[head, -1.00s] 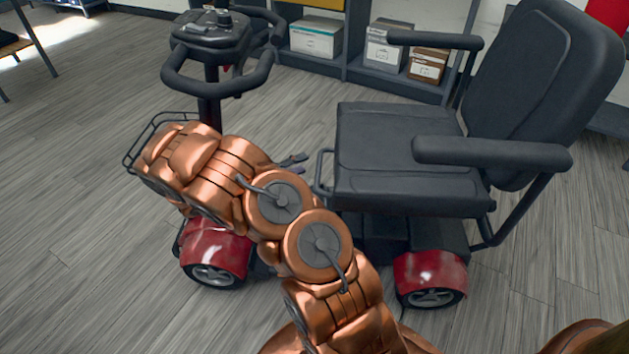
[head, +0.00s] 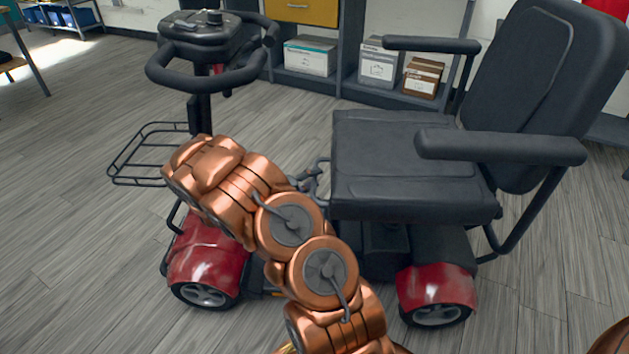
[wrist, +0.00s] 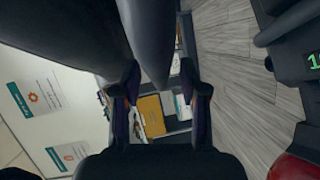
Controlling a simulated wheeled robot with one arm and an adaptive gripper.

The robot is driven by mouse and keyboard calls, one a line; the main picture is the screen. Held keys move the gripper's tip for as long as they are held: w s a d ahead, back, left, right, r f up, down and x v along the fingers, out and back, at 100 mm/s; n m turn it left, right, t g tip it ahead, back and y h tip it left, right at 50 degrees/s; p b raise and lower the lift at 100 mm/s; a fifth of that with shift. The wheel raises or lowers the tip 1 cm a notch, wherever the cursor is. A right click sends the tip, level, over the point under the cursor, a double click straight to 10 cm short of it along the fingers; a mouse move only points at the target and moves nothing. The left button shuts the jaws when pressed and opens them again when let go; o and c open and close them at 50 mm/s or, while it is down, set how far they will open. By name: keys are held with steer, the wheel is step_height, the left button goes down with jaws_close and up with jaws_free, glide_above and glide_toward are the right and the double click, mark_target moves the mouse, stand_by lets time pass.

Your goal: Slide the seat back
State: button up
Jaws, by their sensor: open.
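The scooter's black padded seat (head: 415,160) is at the middle right in the head view, with its backrest (head: 530,85) and armrests. A thin dark bar (head: 323,166) sticks out at the seat's front left edge. My gripper (head: 311,178) is beside this bar, partly hidden behind my copper arm. In the wrist view my gripper (wrist: 160,85) has its two dark fingers spread apart. A dark rounded part fills the top of that view and reaches toward the gap between them. I cannot tell whether the fingers touch the bar.
The tiller with handlebar (head: 208,68) and a wire basket (head: 150,155) stand left of my arm. Red wheel covers (head: 436,287) are below the seat. A shelf with boxes (head: 310,58) is behind the scooter. Wood-look floor (head: 80,260) is clear at the left.

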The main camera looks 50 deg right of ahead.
steer(key=shift+d, duration=0.4)
jaws_close()
steer(key=shift+s, duration=0.1)
stand_by(0.4)
